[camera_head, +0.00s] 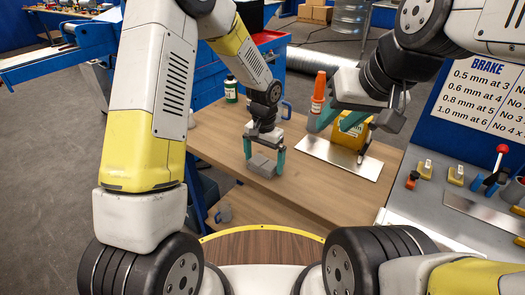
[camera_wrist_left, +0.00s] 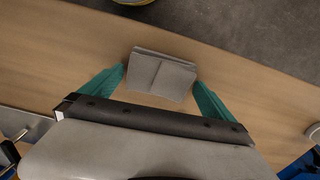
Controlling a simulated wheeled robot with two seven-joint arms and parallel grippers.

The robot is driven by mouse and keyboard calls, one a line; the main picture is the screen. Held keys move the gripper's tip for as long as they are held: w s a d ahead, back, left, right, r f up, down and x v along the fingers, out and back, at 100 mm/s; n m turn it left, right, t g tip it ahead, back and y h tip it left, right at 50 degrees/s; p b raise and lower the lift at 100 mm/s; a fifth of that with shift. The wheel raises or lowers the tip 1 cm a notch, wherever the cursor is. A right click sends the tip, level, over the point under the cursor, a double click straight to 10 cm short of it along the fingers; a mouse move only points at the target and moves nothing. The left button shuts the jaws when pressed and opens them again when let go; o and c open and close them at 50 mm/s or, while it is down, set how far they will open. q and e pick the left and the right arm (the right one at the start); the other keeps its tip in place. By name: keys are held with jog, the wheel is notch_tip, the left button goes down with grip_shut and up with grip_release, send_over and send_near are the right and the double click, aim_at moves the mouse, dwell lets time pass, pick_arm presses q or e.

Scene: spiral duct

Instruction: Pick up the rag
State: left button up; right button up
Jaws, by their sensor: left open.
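The rag (camera_head: 262,166) is a grey folded cloth lying flat on the wooden table. My left gripper (camera_head: 264,155) is open and points down over it, with one teal finger on each side. In the left wrist view the rag (camera_wrist_left: 162,74) lies between and slightly beyond the two spread fingertips (camera_wrist_left: 160,80), with gaps at both sides. My right gripper (camera_head: 337,120) is open, its teal fingers spread, above the back right of the table near a yellow container (camera_head: 350,133); I cannot tell whether it touches anything.
An orange-capped bottle (camera_head: 318,92) stands close to my right gripper. A shiny metal sheet (camera_head: 340,157) lies on the table's right side. A dark green bottle (camera_head: 231,90) and a blue mug (camera_head: 286,109) stand at the back. The wooden table (camera_head: 320,194) is bare in front of the rag.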

aim_at(264, 161)
pick_arm(q)
jog(key=shift+f, duration=0.15)
jog(key=c, duration=1.2)
jog(key=shift+r, duration=0.7)
notch_tip(264, 161, up, 2)
jog(key=shift+d+r, duration=0.1)
jog(key=shift+r, duration=0.05)
jog(key=s+d, duration=0.2)
jog(key=s, duration=0.3)
jog(key=s+d+r, duration=0.1)
jog(key=s, duration=0.4)
jog(key=s+d, duration=0.2)
jog(key=s, duration=0.3)
jog(key=shift+d+r, duration=0.2)
jog(key=shift+d, duration=0.1)
